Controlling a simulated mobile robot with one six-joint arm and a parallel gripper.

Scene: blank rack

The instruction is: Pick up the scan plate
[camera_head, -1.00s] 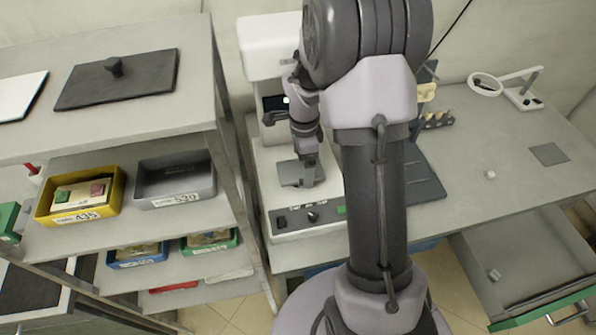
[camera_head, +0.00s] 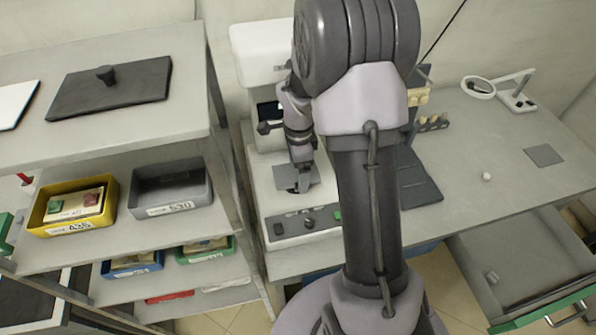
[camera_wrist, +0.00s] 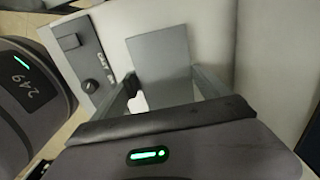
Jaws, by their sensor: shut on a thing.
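The scan plate (camera_head: 284,177) is a thin, flat grey square at the white machine (camera_head: 262,205), behind its front control panel. In the wrist view the plate (camera_wrist: 160,52) lies between and beyond my two finger bars. My gripper (camera_head: 300,188) points down at the plate in the head view and covers part of it. In the wrist view my gripper (camera_wrist: 165,92) is shut on the plate, with one finger at each side. I cannot tell whether the plate touches the machine or is raised off it.
A shelf rack (camera_head: 215,130) with several bins stands close on the left. The machine's panel has a dark knob (camera_wrist: 90,87). A ring-shaped magnifier (camera_head: 478,88) and a small grey square (camera_head: 544,155) lie on the bench at right. An open drawer (camera_head: 525,265) juts out below.

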